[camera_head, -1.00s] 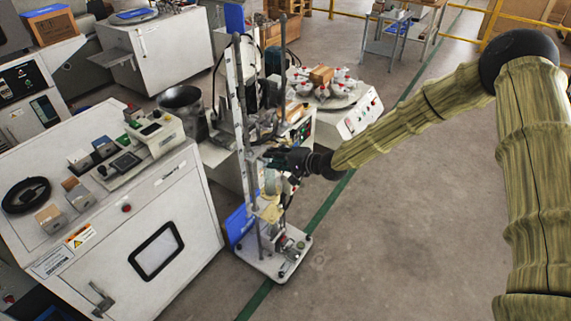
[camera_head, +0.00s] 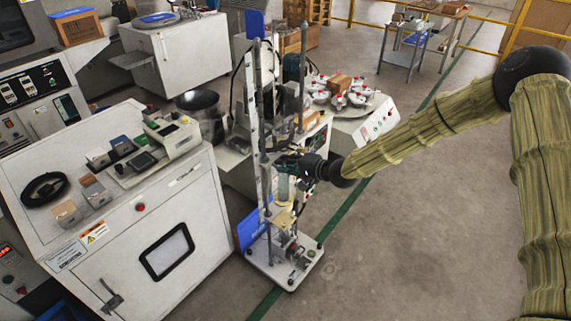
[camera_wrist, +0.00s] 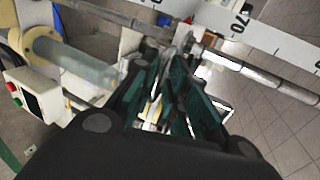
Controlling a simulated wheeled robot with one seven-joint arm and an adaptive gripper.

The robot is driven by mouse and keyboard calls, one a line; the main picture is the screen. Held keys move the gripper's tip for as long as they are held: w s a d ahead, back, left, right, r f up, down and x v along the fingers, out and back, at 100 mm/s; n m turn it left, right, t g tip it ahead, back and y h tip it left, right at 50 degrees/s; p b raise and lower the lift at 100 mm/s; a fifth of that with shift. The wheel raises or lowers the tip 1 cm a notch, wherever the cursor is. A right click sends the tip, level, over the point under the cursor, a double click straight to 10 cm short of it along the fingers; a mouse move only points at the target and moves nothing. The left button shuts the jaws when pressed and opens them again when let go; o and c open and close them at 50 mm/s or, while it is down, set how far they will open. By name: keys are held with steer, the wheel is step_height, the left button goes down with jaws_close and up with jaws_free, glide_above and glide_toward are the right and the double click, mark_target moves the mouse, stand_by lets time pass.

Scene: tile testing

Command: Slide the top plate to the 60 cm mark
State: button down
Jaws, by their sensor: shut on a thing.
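The drop-test stand has upright rods and a white vertical scale (camera_head: 250,110) on a base plate (camera_head: 285,268). My gripper (camera_head: 283,162) reaches in from the right at about mid-height of the stand. In the wrist view my gripper (camera_wrist: 178,62) is shut on the top plate beside the rod (camera_wrist: 270,80). The fingers hide most of the plate, so its exact edges cannot be told. The scale (camera_wrist: 270,45) passes close by with a 70 mark showing right of the fingertips. A clear tube (camera_wrist: 80,62) with a tan flange (camera_wrist: 40,50) lies to the left.
A white machine cabinet (camera_head: 110,235) with small instruments on top stands close to the left of the stand. A round tester with several red-and-white cups (camera_head: 340,95) stands behind. The floor (camera_head: 410,230) to the right is open. A control box (camera_wrist: 30,95) shows in the wrist view.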

steer(key=shift+s+d+f+b, duration=0.1)
steer(key=shift+f+b, duration=0.95)
steer(key=shift+f, duration=1.3)
steer(key=c, duration=1.6)
jaws_free()
steer(key=shift+r, duration=0.1)
steer(key=shift+d+r, duration=0.1)
steer(key=shift+d, duration=0.05)
